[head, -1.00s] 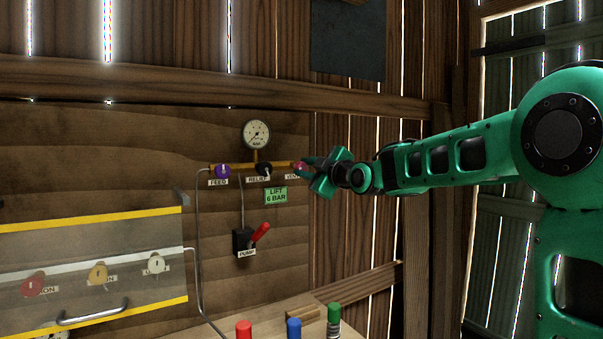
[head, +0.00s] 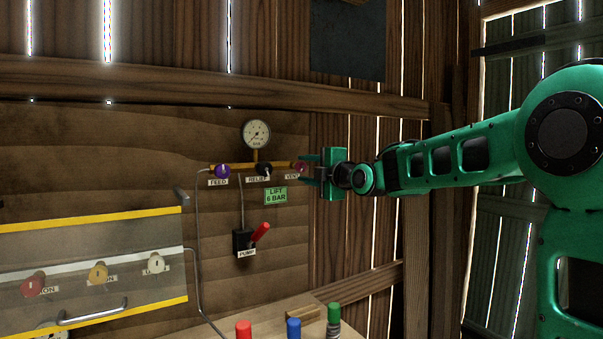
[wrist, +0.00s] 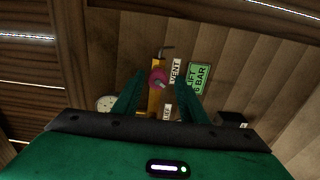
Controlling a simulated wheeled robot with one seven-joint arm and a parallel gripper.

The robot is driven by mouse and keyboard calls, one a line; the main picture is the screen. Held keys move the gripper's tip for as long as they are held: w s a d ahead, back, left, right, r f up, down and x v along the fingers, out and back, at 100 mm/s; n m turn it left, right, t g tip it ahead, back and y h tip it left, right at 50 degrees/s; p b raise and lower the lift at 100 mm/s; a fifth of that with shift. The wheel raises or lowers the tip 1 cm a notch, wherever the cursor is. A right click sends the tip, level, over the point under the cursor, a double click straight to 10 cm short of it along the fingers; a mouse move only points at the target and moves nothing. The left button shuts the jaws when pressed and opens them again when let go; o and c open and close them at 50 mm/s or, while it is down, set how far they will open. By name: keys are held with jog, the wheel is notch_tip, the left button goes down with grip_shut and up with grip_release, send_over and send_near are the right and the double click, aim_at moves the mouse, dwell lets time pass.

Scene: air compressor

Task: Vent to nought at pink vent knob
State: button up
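The pink vent knob (head: 301,167) sits at the right end of the brass pipe (head: 240,167), above the VENT label (head: 293,177). My gripper (head: 309,170) is open just right of the knob, its fingers one above the other. In the wrist view the knob (wrist: 157,78) shows between my gripper's fingertips (wrist: 160,80), with a gap on each side. I cannot tell how far the tips reach past it. The round gauge (head: 256,134) stands above the pipe; its needle is too small to read surely.
The black relief knob (head: 264,169) and purple feed knob (head: 222,171) lie left along the pipe. Below are a green LIFT 6 BAR sign (head: 275,196) and a red pump lever (head: 260,232). A clear cover (head: 90,250) with a handle is at lower left.

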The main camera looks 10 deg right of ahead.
jog(key=v, duration=0.5)
jog(key=shift+s+d, duration=0.1)
jog(key=shift+s, duration=0.15)
